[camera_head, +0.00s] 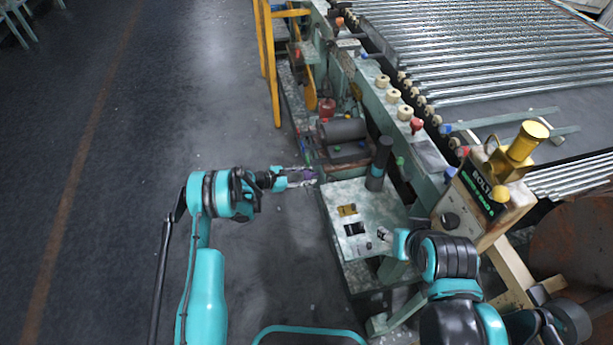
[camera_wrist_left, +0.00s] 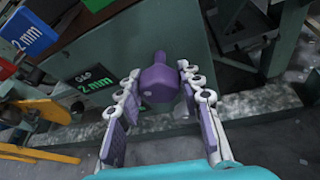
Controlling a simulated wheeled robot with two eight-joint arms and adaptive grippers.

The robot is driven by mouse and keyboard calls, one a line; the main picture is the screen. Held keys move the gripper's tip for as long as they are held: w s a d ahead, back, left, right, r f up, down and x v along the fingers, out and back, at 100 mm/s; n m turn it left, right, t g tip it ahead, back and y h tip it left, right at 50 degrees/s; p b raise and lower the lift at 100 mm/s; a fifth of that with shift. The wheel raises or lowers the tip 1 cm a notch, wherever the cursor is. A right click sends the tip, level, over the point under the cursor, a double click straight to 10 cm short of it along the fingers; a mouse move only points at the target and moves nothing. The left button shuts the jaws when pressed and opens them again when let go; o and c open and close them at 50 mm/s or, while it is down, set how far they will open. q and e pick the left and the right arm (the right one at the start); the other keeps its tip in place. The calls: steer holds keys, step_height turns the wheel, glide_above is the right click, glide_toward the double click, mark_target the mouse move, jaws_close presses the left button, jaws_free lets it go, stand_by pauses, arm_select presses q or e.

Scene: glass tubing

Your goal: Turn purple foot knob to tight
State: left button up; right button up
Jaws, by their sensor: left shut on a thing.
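The purple foot knob (camera_wrist_left: 159,82) sticks out from a dark green machine side in the left wrist view, with a thinner stem at its far end. My left gripper (camera_wrist_left: 162,105) has its two jointed fingers on either side of the knob, closed on it. In the head view my left gripper (camera_head: 303,176) reaches in from the left to the machine's side, low down; only a trace of purple shows there. My right gripper (camera_head: 384,235) is over the pale machine top at the lower right, small and partly covered by my arm, so its opening cannot be made out.
A "GAP 2 mm" label (camera_wrist_left: 88,85) and a blue "2 mm" block (camera_wrist_left: 28,33) are left of the knob. A dark upright post (camera_head: 379,165) and a yellow-topped control box (camera_head: 487,190) stand to the right.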

arm_select(q)
steer(key=shift+m+t, duration=0.6)
steer(key=shift+m, duration=0.3)
steer(key=o, duration=1.2)
steer(key=shift+c, duration=0.2)
steer(key=v, duration=1.2)
